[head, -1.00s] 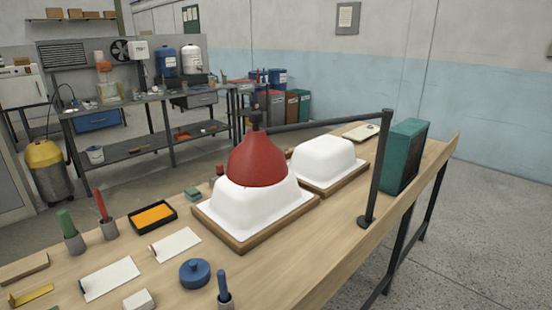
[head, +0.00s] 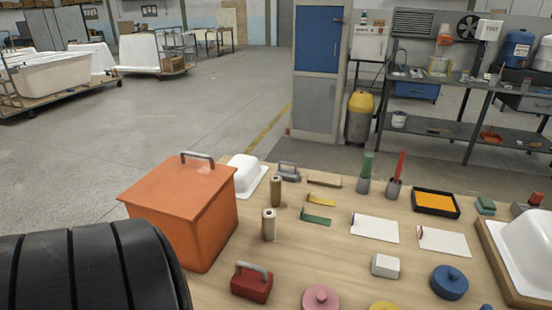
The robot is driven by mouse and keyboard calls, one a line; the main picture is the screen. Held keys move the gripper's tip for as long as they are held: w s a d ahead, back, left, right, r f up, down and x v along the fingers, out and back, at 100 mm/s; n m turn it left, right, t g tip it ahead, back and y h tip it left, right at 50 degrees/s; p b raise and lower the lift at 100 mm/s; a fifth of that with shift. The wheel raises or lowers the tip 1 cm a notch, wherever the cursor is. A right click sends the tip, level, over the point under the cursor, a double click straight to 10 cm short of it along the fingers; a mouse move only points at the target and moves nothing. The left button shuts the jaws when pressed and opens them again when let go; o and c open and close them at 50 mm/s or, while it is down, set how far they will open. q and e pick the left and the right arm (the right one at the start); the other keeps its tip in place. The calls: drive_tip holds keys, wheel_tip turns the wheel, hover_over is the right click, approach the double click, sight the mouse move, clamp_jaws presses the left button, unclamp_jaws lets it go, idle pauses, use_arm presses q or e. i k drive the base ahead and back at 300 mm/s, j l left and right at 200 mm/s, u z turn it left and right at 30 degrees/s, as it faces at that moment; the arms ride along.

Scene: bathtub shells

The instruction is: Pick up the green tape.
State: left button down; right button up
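A small flat green strip (head: 315,219) with a raised end lies on the wooden workbench in the head view; it looks like the green tape. A similar yellow strip (head: 318,199) lies just behind it. Two upright tan cylinders, one nearer (head: 268,225) and one farther (head: 277,191), stand to its left. A white sheet (head: 375,228) lies to its right. Nothing covers the green strip. Neither of my grippers shows in the view.
An orange lidded box (head: 180,210) stands left of the cylinders. A red block with a grey handle (head: 252,284), a pink round lidded piece (head: 321,299) and a white block (head: 385,265) lie nearer. Bare bench surrounds the green strip. A black ribbed form blocks the lower left corner.

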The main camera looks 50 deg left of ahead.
sight(304, 216)
drive_tip(key=u, duration=1.45)
drive_tip(key=z, duration=0.95)
drive_tip(key=k+j+z, duration=0.15)
drive_tip(key=j+z, duration=0.2)
drive_tip(key=k+j+z, duration=0.3)
drive_tip(key=i+l, duration=0.1)
